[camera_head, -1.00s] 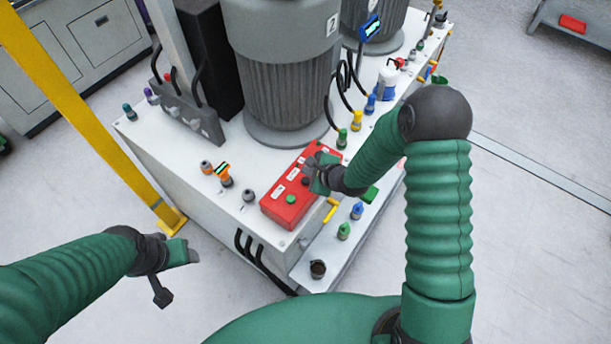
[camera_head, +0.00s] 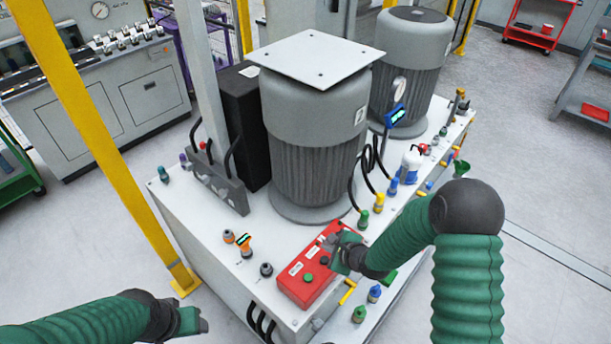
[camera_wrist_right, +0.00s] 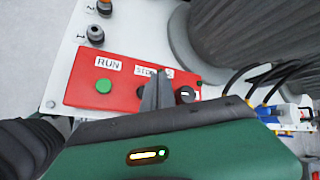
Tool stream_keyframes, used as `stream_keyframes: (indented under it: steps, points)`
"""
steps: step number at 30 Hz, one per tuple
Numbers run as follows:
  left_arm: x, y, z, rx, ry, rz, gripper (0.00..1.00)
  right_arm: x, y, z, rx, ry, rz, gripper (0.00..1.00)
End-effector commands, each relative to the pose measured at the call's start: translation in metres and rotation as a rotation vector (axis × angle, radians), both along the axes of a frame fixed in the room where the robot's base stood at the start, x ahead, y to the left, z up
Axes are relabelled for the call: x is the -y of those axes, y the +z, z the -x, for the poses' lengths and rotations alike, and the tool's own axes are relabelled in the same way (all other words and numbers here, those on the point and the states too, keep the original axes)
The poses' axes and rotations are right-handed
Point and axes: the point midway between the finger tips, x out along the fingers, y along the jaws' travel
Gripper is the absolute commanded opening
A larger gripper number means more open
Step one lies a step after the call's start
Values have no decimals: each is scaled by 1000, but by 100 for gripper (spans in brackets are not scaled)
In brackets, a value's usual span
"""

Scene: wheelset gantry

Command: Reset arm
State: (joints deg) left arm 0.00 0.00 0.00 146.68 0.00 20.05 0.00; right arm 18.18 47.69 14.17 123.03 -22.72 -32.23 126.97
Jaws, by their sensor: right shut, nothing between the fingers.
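My right gripper (camera_head: 338,248) is shut and empty over the right part of the red control box (camera_head: 298,286). In the right wrist view its fingers (camera_wrist_right: 158,84) stand in front of the box (camera_wrist_right: 84,76), covering part of the middle label. I cannot tell if they touch the box. The green button (camera_wrist_right: 103,86) under the RUN label and a black knob (camera_wrist_right: 186,94) show on either side of the fingers. My left gripper (camera_head: 192,321) is low at the left, away from the machine; its finger gap is not clear.
The white machine top (camera_head: 195,214) carries two large grey motors (camera_head: 315,140), orange and grey fittings (camera_head: 243,241), and several coloured connectors and hoses along the right edge. A yellow post (camera_head: 100,140) stands at the left. Open grey floor lies right of the machine.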

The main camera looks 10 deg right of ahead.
Motion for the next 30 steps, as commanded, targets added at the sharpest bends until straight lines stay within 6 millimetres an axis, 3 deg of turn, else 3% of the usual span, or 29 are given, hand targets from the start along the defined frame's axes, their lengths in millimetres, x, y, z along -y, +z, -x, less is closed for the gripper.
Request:
stream_keyframes:
  steps: [4, 8, 12, 16, 22, 25, 30]
  points:
    - [0, -5, 0, 0, 0, 0, 59, 3, 3, 7, -3, 85, 111, 0]
    - [0, -15, 0, 0, 0, 0, 59, 15, 15, 35, -27, 351, 423, 0]
    - [0, -28, 0, 0, 0, 0, 59, 29, 34, 84, -82, 760, 776, 0]
    - [0, -38, 0, 0, 0, 0, 59, 34, 51, 136, -119, 1169, 995, 0]
    - [0, -46, 0, 0, 0, 0, 59, 30, 65, 199, -91, 1653, 1116, 0]
    - [0, -47, 0, 0, 0, 0, 59, 28, 67, 212, -73, 1749, 1126, 0]
    - [0, -46, 0, 0, 0, 0, 59, 28, 68, 214, -69, 1771, 1126, 0]
